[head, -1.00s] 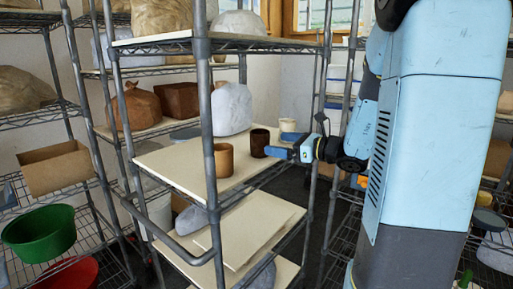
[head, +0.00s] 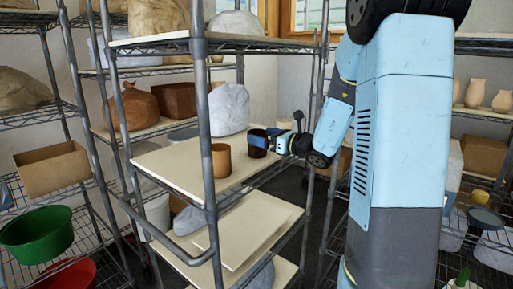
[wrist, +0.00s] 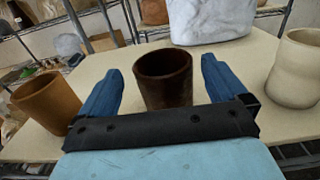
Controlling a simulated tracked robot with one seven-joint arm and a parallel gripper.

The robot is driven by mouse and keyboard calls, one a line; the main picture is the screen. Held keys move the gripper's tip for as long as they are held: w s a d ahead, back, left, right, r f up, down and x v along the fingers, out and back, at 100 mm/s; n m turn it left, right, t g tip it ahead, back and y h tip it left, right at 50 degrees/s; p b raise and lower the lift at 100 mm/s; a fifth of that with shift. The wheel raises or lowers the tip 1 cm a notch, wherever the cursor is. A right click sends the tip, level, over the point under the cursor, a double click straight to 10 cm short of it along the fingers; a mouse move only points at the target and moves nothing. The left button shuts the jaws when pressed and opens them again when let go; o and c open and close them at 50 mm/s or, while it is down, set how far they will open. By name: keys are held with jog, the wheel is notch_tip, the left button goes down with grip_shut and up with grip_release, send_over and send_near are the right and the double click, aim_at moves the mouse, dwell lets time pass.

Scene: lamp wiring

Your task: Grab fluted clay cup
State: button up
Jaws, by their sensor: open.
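A dark brown cup (head: 257,151) stands upright on the middle shelf board. In the wrist view the dark brown cup (wrist: 165,82) stands between the two blue fingers of my gripper (wrist: 160,68), with a gap on each side. In the head view my gripper (head: 272,138) reaches in from the right at the cup, and its fingers hide part of it. My gripper is open and holds nothing. A tan cup (head: 221,160) stands to the left, and it also shows in the wrist view (wrist: 47,101). A cream cup (wrist: 296,70) stands to the right. I cannot make out fluting.
A large wrapped pale block (head: 229,108) stands behind the cups. The cream shelf board (head: 180,165) has free room at the left. A shelf post (head: 208,130) rises in front of it. Another shelf with a pale dome (head: 236,23) lies above.

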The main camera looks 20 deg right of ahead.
jog(key=x, duration=0.5)
jog(key=shift+w+d+f, duration=0.1)
jog(key=shift+f, duration=0.05)
jog(key=shift+c, duration=0.2)
jog(key=c, duration=1.1)
jog(key=shift+c, duration=0.2)
